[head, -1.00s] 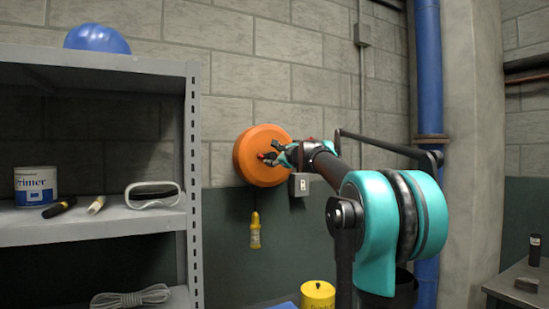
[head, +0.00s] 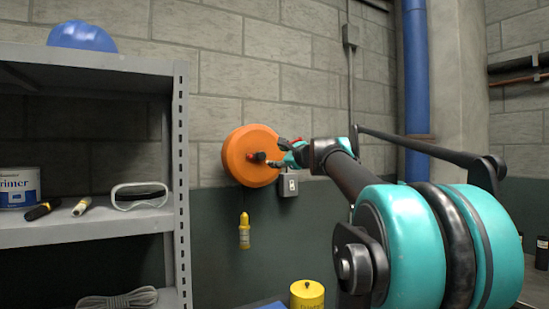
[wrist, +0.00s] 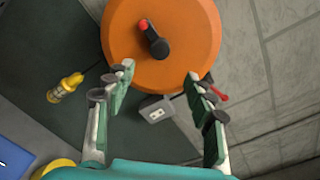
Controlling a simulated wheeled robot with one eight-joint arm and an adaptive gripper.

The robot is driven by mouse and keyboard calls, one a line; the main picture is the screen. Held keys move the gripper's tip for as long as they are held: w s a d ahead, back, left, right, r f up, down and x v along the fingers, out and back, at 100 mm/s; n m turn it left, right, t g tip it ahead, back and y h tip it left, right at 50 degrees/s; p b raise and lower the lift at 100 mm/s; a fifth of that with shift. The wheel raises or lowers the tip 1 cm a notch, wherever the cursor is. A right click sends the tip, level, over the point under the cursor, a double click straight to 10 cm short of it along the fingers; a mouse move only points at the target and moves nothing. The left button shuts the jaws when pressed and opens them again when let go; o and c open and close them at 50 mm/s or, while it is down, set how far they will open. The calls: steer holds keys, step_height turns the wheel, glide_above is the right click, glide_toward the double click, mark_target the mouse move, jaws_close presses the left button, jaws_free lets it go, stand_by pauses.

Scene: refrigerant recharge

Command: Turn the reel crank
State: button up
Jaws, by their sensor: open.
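The orange reel (head: 240,158) is mounted on the block wall, and its round face also fills the top of the wrist view (wrist: 190,38). Its black crank handle (wrist: 155,42) with a red part stands out from the face; in the head view the crank (head: 257,157) is near the disc's middle. My gripper (wrist: 160,82) is open and empty. In the wrist view its two fingers are spread below the crank, apart from it. In the head view my gripper (head: 279,153) is just right of the crank.
A grey outlet box (head: 288,184) is on the wall below right of the reel. A yellow-handled tool (head: 244,232) hangs below it. A grey shelf (head: 181,200) stands left. A yellow can (head: 307,294) is low in front. A blue pipe (head: 416,90) runs up the wall.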

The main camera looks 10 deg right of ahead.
steer(key=shift+c, duration=1.2)
steer(key=shift+s+d+n, duration=0.1)
steer(key=shift+n, duration=0.2)
steer(key=shift+c, duration=0.2)
steer(key=n, duration=2.5)
glide_toward(263, 156)
steer(key=x, duration=0.8)
steer(key=shift+c, duration=0.5)
